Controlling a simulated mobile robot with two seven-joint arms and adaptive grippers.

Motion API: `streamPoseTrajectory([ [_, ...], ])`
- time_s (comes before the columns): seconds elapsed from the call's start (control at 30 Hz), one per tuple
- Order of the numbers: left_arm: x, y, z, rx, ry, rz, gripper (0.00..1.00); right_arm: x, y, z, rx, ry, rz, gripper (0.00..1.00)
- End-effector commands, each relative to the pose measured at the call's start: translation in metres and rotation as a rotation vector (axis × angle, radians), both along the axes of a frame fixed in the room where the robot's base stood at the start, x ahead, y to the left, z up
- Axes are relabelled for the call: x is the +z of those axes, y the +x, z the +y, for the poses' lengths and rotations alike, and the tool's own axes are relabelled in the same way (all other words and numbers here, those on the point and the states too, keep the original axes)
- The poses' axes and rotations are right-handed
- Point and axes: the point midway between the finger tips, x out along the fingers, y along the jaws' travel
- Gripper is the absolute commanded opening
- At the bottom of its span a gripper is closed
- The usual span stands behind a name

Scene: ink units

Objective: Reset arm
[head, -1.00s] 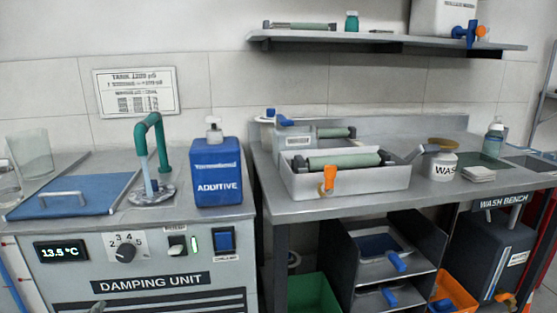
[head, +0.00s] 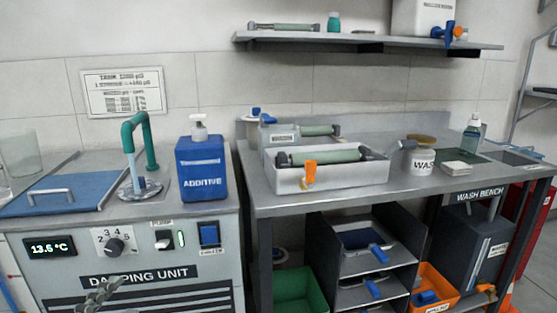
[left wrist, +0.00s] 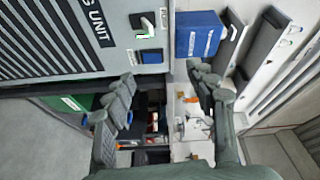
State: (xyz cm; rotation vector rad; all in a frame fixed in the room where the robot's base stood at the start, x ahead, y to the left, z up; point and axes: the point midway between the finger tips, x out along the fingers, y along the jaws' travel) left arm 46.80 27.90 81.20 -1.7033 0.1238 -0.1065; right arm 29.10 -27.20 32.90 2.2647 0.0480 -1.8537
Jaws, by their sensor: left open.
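My left gripper shows in the left wrist view (left wrist: 163,78) with its two grey fingers spread wide and nothing between them. In the head view only a grey tip (head: 100,294), apparently of this gripper, shows at the bottom left, in front of the damping unit (head: 140,277). In the left wrist view, the damping unit's slotted front (left wrist: 50,35) lies at the upper left, beyond the fingers. My right gripper is in neither view.
A blue additive canister (head: 202,172) and green tap (head: 150,140) stand on the damping unit. Right of it is a wash bench (head: 300,200) with a roller tray (head: 335,180). Below are a green bin (head: 300,292), an orange bin (head: 436,287) and a shelf rack (head: 330,240).

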Motion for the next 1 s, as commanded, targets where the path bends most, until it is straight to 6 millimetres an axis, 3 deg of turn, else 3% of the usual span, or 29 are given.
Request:
streamPoseTrajectory([
  [0.1,0.005,0.004,-0.006,-0.064,0.081,0.0,0.56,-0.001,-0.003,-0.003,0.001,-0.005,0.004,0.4],
  [0.13,-0.002,0.006,-0.002,-0.054,0.074,0.017,0.56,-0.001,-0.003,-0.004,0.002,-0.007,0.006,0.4],
  [0.37,-0.077,0.016,0.042,0.09,-0.049,0.2,0.56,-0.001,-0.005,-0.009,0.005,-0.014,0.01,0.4],
  [0.57,-0.164,0.01,0.09,0.265,-0.17,0.401,0.56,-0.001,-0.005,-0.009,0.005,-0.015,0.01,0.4],
  [0.67,-0.221,-0.004,0.12,0.395,-0.243,0.53,0.56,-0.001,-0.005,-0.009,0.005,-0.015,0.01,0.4],
  [0.8,-0.297,-0.038,0.16,0.598,-0.339,0.704,0.56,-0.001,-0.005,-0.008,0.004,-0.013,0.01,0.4],
  [1.0,-0.376,-0.099,0.202,0.872,-0.428,0.893,0.56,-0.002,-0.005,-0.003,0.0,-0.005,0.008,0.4],
])
